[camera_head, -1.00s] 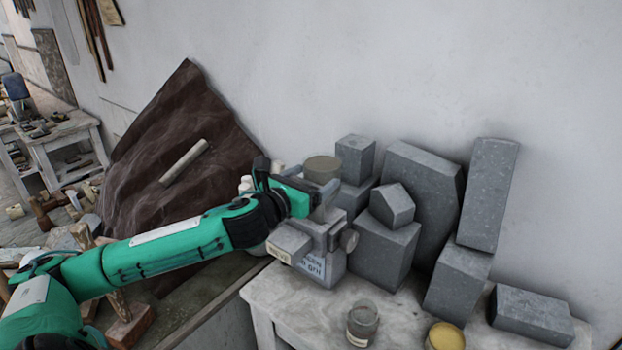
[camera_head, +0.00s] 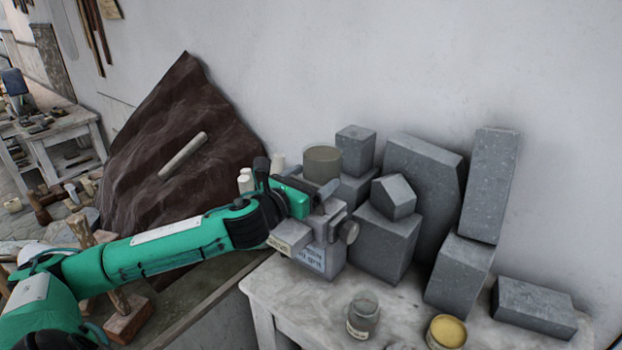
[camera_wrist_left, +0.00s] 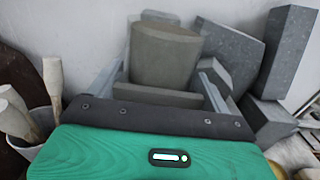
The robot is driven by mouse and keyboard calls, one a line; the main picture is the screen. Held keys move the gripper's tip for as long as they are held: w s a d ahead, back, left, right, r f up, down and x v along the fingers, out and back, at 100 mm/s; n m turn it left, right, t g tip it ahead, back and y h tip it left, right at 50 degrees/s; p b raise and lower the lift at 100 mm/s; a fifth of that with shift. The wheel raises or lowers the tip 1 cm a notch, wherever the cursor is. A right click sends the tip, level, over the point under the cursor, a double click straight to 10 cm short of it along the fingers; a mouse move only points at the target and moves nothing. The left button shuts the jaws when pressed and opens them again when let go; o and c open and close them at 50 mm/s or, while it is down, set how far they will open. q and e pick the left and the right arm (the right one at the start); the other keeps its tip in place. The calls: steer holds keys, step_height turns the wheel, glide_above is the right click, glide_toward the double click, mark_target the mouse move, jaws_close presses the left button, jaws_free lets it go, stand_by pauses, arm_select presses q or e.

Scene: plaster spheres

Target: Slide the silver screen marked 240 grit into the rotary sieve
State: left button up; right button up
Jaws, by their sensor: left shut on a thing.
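The rotary sieve (camera_head: 325,262) is a grey boxy machine with a round side knob (camera_head: 348,232), on the pale table's left end. It carries a cream label and a pale blue label whose print partly reads "grit". My left gripper (camera_head: 322,192) is over its top. In the left wrist view its two grey fingers stand apart on either side of a flat grey piece (camera_wrist_left: 155,95), which looks like the silver screen. The screen's marking is not readable, and I cannot tell how far it sits in the sieve. My right gripper is not in view.
An olive-grey cylinder (camera_head: 322,160) stands just behind the gripper. Grey stone blocks (camera_head: 388,240) crowd the right side. A glass jar (camera_head: 363,315) and a yellow-topped pot (camera_head: 446,332) stand at the front. Light wooden handles (camera_wrist_left: 52,80) rise at the left.

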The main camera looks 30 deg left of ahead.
arm_select(q)
steer(key=shift+f+b, duration=0.4)
steer(key=shift+f, duration=0.3)
steer(key=o, duration=0.9)
steer(key=shift+o, duration=0.2)
steer(key=shift+r, duration=0.1)
steer(key=shift+r+p, duration=2)
steer(key=shift+p, duration=0.15)
steer(key=shift+f, duration=0.1)
